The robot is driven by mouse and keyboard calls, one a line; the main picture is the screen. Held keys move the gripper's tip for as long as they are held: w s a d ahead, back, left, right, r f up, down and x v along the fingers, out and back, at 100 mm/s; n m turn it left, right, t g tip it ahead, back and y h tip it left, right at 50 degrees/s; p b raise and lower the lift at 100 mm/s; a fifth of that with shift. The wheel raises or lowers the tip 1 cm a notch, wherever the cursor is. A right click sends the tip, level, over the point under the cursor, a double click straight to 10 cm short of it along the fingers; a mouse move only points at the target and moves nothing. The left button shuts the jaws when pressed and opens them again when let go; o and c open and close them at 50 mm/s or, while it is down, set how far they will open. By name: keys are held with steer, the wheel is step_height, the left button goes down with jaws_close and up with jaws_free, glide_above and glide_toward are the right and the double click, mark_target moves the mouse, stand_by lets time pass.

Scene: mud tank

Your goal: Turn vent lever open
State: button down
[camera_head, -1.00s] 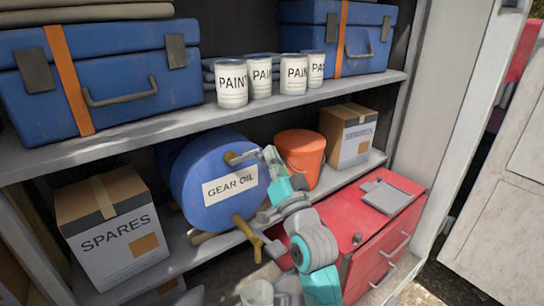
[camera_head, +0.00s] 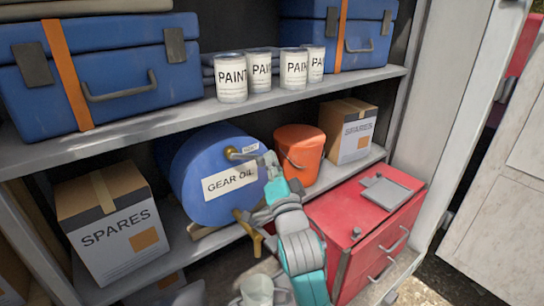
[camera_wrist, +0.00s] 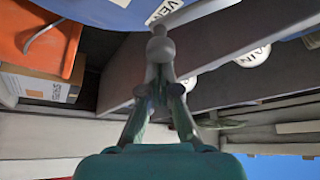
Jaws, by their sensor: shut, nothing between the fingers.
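A blue drum (camera_head: 205,205) marked GEAR OIL lies on its side on the middle shelf, its round end facing me. A brass tap (camera_head: 248,232) is at the drum's bottom. My gripper (camera_head: 269,160) is shut at the lever's right end, close to it; I cannot tell whether they touch. In the wrist view my shut fingertips (camera_wrist: 160,48) are near the drum's face.
An orange bucket (camera_head: 299,155) stands close right of my gripper. A red drawer cabinet (camera_head: 335,210) is below right. SPARES boxes (camera_head: 112,225) stand at both sides. Paint cans (camera_head: 231,80) and blue cases are on the shelf above. A pale mug-like container (camera_head: 257,290) is below the tap.

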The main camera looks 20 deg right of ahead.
steer(key=s+a+f+m+g+h, duration=0.1)
steer(key=a+f+m+g, duration=0.2)
steer(key=m, duration=0.7)
steer(key=shift+a+f+m+g, duration=0.25)
steer(key=shift+f+m+g, duration=0.05)
steer(key=shift+f+g, duration=0.65)
steer(key=d, duration=0.4)
steer(key=s+a, duration=0.1)
steer(key=s, duration=0.8)
steer(key=shift+s+a, duration=0.2)
steer(key=shift+a, duration=0.2)
steer(key=shift+r, duration=0.1)
